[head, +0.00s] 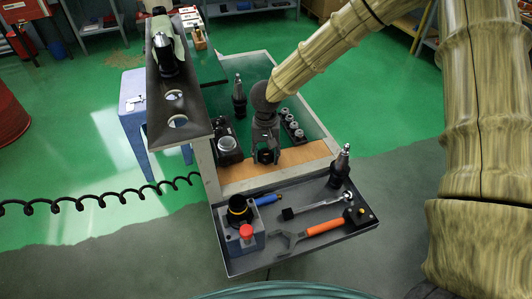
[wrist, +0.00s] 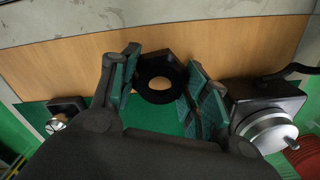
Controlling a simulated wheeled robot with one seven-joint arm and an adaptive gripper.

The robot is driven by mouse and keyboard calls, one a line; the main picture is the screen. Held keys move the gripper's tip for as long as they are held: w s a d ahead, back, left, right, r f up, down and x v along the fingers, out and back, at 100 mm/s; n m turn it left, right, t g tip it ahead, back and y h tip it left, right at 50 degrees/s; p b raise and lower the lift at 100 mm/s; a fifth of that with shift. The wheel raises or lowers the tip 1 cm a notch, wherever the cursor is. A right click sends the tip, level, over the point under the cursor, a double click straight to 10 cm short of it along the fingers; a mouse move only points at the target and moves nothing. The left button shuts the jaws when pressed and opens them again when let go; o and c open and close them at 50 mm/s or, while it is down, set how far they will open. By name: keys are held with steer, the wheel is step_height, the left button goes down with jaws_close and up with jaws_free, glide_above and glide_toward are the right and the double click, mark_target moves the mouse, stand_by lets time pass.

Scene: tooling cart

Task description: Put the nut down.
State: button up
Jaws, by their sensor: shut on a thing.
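The nut (wrist: 146,70) is a black hexagonal ring with a round hole, seen in the wrist view between my gripper's two teal-padded fingers (wrist: 160,90). The fingers are shut on its sides. In the head view my gripper (head: 266,157) points down over the cart, near the back edge of the wooden strip (head: 290,170); the nut (head: 266,156) is a small dark shape at its tip. I cannot tell whether the nut touches the surface below.
A tool holder (head: 238,98) stands behind. The front tray (head: 295,255) holds an orange-handled wrench (head: 312,231) and a red-button block (head: 246,236). The wooden strip looks bare.

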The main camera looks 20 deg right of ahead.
mark_target(266, 153)
steer(key=shift+f+p, duration=0.3)
steer(key=shift+f, duration=0.25)
steer(key=o, duration=1.3)
steer(key=shift+o, duration=0.2)
steer(key=shift+r, duration=0.15)
steer(key=shift+r+b, duration=0.25)
steer(key=shift+b, duration=0.15)
step_height(266, 153, up, 12)
steer(key=b, duration=0.1)
steer(key=shift+r, duration=0.25)
